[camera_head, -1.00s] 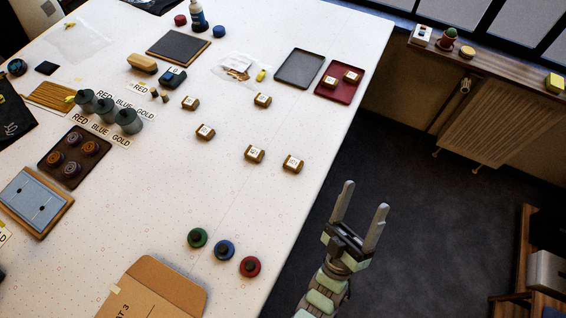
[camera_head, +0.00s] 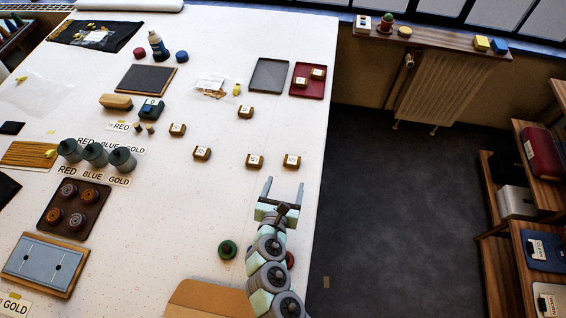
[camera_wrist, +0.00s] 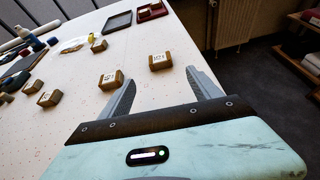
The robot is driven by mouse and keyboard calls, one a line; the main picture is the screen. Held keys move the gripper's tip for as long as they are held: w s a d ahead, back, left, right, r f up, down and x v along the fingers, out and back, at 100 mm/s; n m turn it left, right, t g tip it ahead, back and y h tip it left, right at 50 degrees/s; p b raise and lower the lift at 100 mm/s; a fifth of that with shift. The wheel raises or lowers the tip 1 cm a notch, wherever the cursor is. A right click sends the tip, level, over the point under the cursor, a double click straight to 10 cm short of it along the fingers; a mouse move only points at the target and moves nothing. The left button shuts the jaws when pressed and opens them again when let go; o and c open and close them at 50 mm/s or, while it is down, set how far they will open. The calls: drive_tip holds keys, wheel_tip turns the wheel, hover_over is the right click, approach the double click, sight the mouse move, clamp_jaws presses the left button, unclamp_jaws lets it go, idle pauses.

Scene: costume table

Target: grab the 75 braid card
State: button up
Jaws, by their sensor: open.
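The braid cards are small brown pieces with white number labels, spread over the right half of the table. Two stand closest to my gripper (camera_head: 283,190): one at the right (camera_head: 291,161) and one to its left (camera_head: 254,161). In the wrist view the right card (camera_wrist: 159,61) is just beyond the gap between my fingers, and the left card (camera_wrist: 111,80) is by the left finger. The numbers are too small to read surely, so I cannot tell which is 75. My gripper is open and empty, short of both cards.
More cards stand farther back, and two lie in a red tray (camera_head: 306,91) beside a dark tray (camera_head: 268,75). Green (camera_head: 228,249) and red (camera_head: 290,259) round pieces flank my arm. The table's right edge is close, with floor beyond.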

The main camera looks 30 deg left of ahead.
approach(292, 160)
drive_tip(key=shift+f+x, duration=0.25)
drive_tip(key=shift+x, duration=1)
drive_tip(key=shift+r+p+x, duration=0.2)
drive_tip(key=shift+p+x, duration=0.1)
drive_tip(key=shift+x, duration=2.55)
drive_tip(key=c, duration=1.4)
drive_tip(key=shift+d, duration=0.1)
